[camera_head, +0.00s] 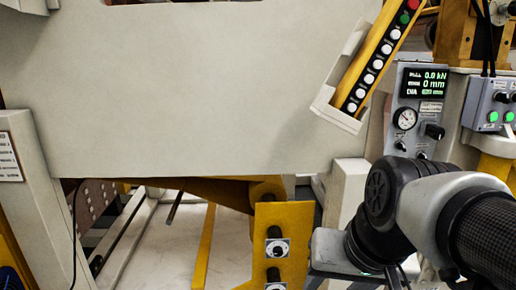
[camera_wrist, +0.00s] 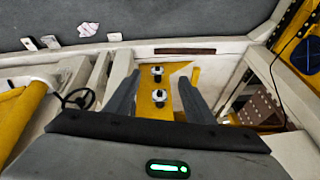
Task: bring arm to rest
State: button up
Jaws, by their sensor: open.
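My arm (camera_head: 400,215) enters the head view from the lower right, with a dark joint and a carbon-patterned link. Its end reaches down toward the bottom edge, and my fingers cannot be made out there. In the wrist view my gripper (camera_wrist: 155,88) is open, with two dark fingers apart and nothing between them. Beyond the fingers is a yellow plate (camera_wrist: 157,100) with two dark knobs. The same yellow plate (camera_head: 282,220) shows in the head view, left of my arm's end. Whether the fingers touch it cannot be told.
A large cream machine panel (camera_head: 185,90) fills the upper left. A tilted yellow button strip (camera_head: 378,60) hangs at upper right. A grey gauge box (camera_head: 415,110) stands behind my arm. A pale open bay (camera_head: 230,240) lies under the panel. A small handwheel (camera_wrist: 78,98) shows at left in the wrist view.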

notch_tip(320, 180, up, 29)
jog(key=s+d+n+t+h+p, duration=0.1)
jog(key=s+d+p, duration=0.1)
jog(key=p, duration=2.6)
jog(key=shift+f, duration=0.15)
jog(key=c, duration=0.4)
jog(key=shift+s+a, duration=0.1)
jog(key=shift+c, duration=0.3)
